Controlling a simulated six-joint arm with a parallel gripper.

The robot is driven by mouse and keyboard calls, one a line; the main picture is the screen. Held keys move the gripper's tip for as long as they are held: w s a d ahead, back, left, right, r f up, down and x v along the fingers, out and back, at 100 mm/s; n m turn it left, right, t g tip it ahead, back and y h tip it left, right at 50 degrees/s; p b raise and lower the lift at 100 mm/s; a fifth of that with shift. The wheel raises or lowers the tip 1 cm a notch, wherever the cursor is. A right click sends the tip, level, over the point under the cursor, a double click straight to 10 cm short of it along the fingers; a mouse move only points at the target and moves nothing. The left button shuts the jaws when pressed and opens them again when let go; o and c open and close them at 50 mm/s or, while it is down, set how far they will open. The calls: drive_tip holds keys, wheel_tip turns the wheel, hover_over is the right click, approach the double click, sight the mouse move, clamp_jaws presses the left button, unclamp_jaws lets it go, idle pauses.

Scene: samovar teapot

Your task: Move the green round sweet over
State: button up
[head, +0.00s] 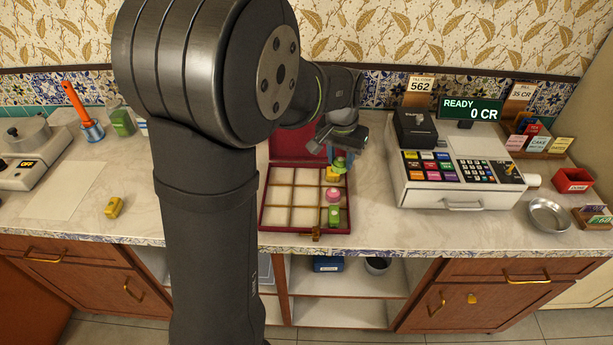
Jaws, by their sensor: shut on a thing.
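The green round sweet (341,164) shows just below my gripper (340,156), at the far right of the open red sweet box (263,222). My gripper is shut on it, and the fingertips are small and partly hidden by my wrist. The sweet appears above the box's right column, over or just behind a yellow sweet (331,175); I cannot tell its exact height.
The box's left and middle columns look empty where visible. A cash register (450,195) stands to the right, with a metal dish (549,215) beyond it. A yellow piece (114,207) lies on the left counter. My arm hides the counter left of the box.

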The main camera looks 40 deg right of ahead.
hover_over(307, 176)
drive_tip(key=f, duration=0.7)
drive_tip(key=shift+s+a+f, duration=0.1)
drive_tip(key=shift+s+a, duration=0.05)
drive_tip(key=shift+a, duration=0.15)
drive_tip(key=shift+f, duration=1.9)
drive_tip(key=shift+f, duration=0.15)
drive_tip(key=o, duration=0.9)
drive_tip(key=shift+o, duration=0.2)
wheel_tip(307, 176, up, 12)
drive_tip(key=a, duration=0.1)
drive_tip(key=shift+s+a, duration=0.2)
drive_tip(key=shift+s, duration=0.05)
